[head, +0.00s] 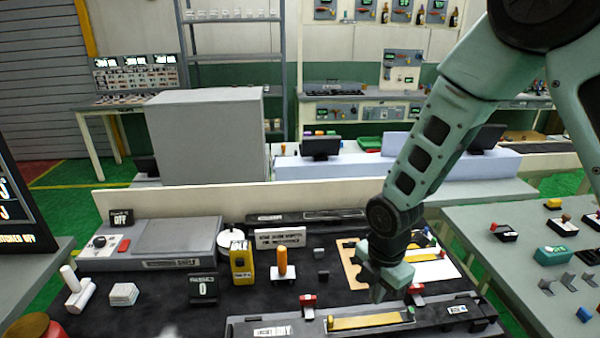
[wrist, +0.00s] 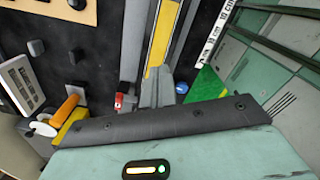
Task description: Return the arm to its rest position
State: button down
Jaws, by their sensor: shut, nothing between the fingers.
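My gripper (head: 378,292) hangs from my arm, pointing down over the right-centre of the dark bench, just above the far side of a long dark fixture (head: 270,327). Its fingers are shut and hold nothing. A yellow strip (head: 368,321) lies along the fixture, below the gripper; it also shows at the top middle of the wrist view (wrist: 160,45). A red clip-like piece (head: 308,303) stands left of the gripper, and another (head: 415,289) stands right of it. In the wrist view, the pale green gripper body fills the bottom.
An orange-handled tool (head: 282,262) and a yellow box (head: 240,262) stand left of the gripper. A tan board (head: 352,270) lies behind it. A grey box device (head: 175,243) sits at the left. A side table (head: 500,255) holds several small parts. A low pale wall (head: 300,188) backs the bench.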

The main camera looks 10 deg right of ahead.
jog(key=s+a+r+m+b, duration=0.3)
jog(key=s+r+m, duration=0.2)
jog(key=s+m, duration=0.3)
jog(key=s+a+r+m+b, duration=0.3)
jog(key=s+m, duration=0.4)
jog(key=s, duration=0.5)
jog(key=shift+r+m+y+b, duration=0.3)
jog(key=shift+r+m+b, duration=0.1)
jog(key=shift+r, duration=0.45)
jog(key=shift+w, duration=0.1)
